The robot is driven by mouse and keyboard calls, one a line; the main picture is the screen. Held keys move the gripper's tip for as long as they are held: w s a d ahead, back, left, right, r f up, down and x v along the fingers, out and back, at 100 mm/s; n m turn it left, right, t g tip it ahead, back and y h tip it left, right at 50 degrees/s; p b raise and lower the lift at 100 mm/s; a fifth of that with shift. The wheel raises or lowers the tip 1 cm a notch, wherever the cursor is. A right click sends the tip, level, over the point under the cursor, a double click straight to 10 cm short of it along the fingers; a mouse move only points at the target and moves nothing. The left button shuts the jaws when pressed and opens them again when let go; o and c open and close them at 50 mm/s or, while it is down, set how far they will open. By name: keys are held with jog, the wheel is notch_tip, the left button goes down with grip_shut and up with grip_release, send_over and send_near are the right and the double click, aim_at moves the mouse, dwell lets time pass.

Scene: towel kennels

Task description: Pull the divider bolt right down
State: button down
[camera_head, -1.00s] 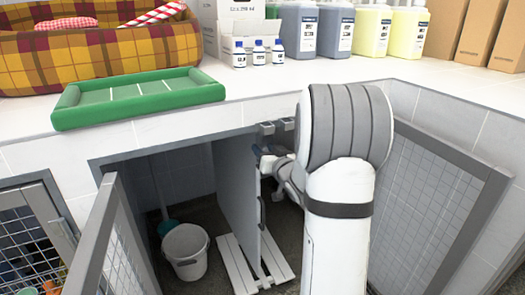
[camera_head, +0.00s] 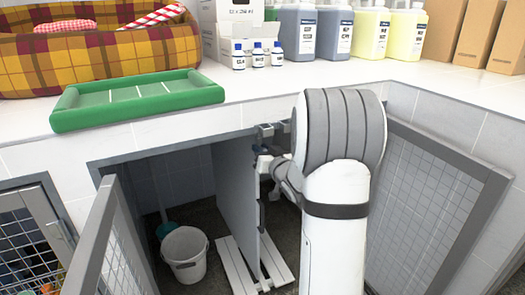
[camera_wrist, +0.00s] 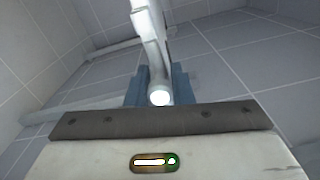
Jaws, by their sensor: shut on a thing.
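The divider (camera_head: 236,190) is a grey upright panel standing inside the open kennel, edge towards me. My gripper (camera_head: 262,162) is at the divider's upper front edge, partly hidden by my own arm. In the wrist view my gripper (camera_wrist: 158,90) shows blue fingers closed on either side of the divider bolt (camera_wrist: 153,60), a pale rod with a bright round end. The bolt's grip is between the fingers. In the head view the bolt cannot be made out clearly behind my gripper.
Open mesh doors stand at left (camera_head: 103,240) and right (camera_head: 440,190). A white bucket (camera_head: 187,255) is in the left bay. A white slatted board (camera_head: 235,265) lies at the divider's foot. A green tray (camera_head: 138,100) sits on the counter above.

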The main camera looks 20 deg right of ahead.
notch_tip(320, 180, down, 4)
jog(key=b, duration=0.2)
jog(key=shift+r+b, duration=0.2)
jog(key=shift+b, duration=0.15)
jog(key=c, duration=1.3)
grip_release()
jog(key=s+p, duration=0.1)
jog(key=s, duration=0.7)
jog(key=shift+d+p, duration=0.15)
jog(key=shift+p, duration=0.15)
